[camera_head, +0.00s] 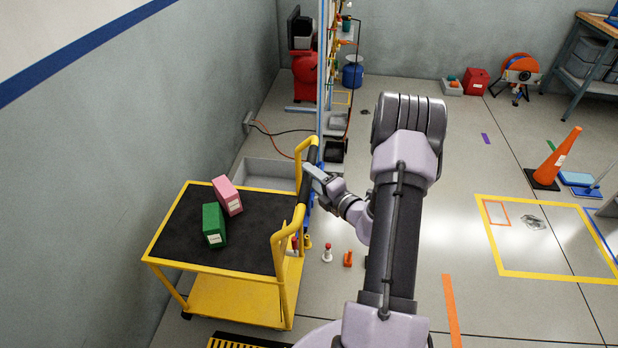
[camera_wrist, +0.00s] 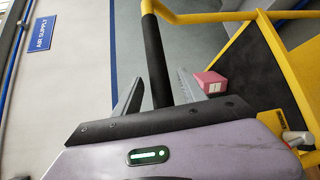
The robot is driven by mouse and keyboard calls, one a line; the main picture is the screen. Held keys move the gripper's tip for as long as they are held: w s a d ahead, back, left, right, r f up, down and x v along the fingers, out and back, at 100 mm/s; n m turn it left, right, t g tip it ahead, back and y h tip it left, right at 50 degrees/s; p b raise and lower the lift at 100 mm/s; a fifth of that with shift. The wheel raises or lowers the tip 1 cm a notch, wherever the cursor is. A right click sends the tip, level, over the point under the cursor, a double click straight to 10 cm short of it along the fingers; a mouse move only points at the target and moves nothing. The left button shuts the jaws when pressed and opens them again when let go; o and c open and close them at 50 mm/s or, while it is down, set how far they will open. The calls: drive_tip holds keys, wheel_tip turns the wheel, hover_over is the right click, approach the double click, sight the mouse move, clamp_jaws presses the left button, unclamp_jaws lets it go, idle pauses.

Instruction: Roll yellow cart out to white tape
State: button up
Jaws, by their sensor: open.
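The yellow cart (camera_head: 228,297) stands beside the grey wall at the left, with a black top deck. A green box (camera_head: 213,226) and a pink box (camera_head: 228,196) lie on the deck. Its handle has yellow rails and a black grip (camera_head: 305,184); the grip also shows in the wrist view (camera_wrist: 156,58). My gripper (camera_head: 314,178) is at the handle. In the wrist view, the open fingers (camera_wrist: 158,94) stand on either side of the black grip, not visibly closed on it. I cannot make out white tape in either view.
Several small red, white and orange items (camera_head: 328,253) stand on the floor right of the cart. A black-and-yellow striped mat (camera_head: 232,342) lies in front. A grey bin (camera_head: 268,172) sits behind the cart. An orange cone (camera_head: 557,160) and yellow floor square (camera_head: 490,240) are at the right.

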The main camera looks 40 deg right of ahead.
drive_tip(key=shift+w, duration=0.9)
clamp_jaws()
drive_tip(key=shift+f, duration=0.1)
idle(0.7)
